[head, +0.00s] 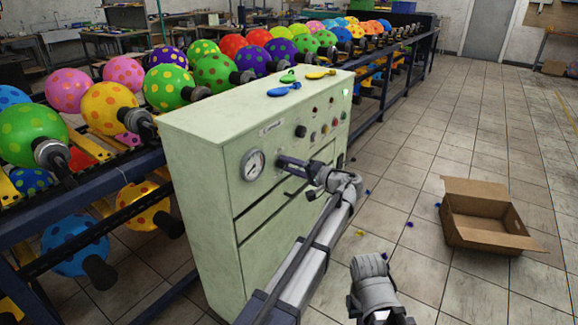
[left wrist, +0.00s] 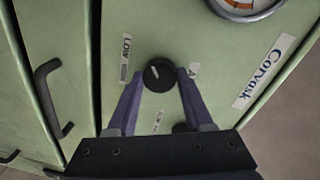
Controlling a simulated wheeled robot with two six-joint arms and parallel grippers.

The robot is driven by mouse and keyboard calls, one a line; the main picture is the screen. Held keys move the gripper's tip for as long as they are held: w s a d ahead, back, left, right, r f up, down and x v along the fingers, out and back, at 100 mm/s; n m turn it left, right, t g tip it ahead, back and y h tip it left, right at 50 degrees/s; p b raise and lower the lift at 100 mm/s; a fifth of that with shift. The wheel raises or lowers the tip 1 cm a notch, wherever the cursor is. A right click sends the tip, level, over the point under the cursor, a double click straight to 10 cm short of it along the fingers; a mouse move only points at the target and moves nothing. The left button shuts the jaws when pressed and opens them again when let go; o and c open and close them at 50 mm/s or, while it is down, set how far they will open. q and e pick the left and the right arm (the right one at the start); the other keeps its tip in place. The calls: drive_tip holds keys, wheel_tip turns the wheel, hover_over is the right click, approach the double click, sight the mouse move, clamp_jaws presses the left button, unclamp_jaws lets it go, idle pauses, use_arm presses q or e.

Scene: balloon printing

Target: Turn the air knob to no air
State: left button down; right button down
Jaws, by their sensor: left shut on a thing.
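The air knob (left wrist: 159,74) is a small round black knob with a white pointer mark, on the pale green machine panel (head: 220,203). In the left wrist view its mark points up and slightly left. A "LOW" label (left wrist: 126,52) is at its upper left, and other partly hidden labels are at its right and below. My left gripper (head: 282,162) reaches the panel just right of the gauge, its purple fingers on either side of the knob, shut on it. In the head view the fingers hide the knob.
A round pressure gauge (head: 253,165) sits beside the gripper. Another black knob (head: 301,131) and small buttons are higher on the panel. Flat balloons (head: 284,90) lie on top. A rack of spotted balloons stands behind. An open cardboard box (head: 480,234) is on the tiled floor at right.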

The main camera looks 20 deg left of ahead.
use_arm(q)
drive_tip(key=shift+s+f+n, duration=0.1)
drive_tip(key=shift+n, duration=0.5)
drive_tip(key=shift+c, duration=1.5)
unclamp_jaws()
drive_tip(key=v, duration=0.7)
drive_tip(key=shift+s+d, duration=0.15)
drive_tip(key=shift+d, duration=0.25)
drive_tip(key=shift+a, duration=0.1)
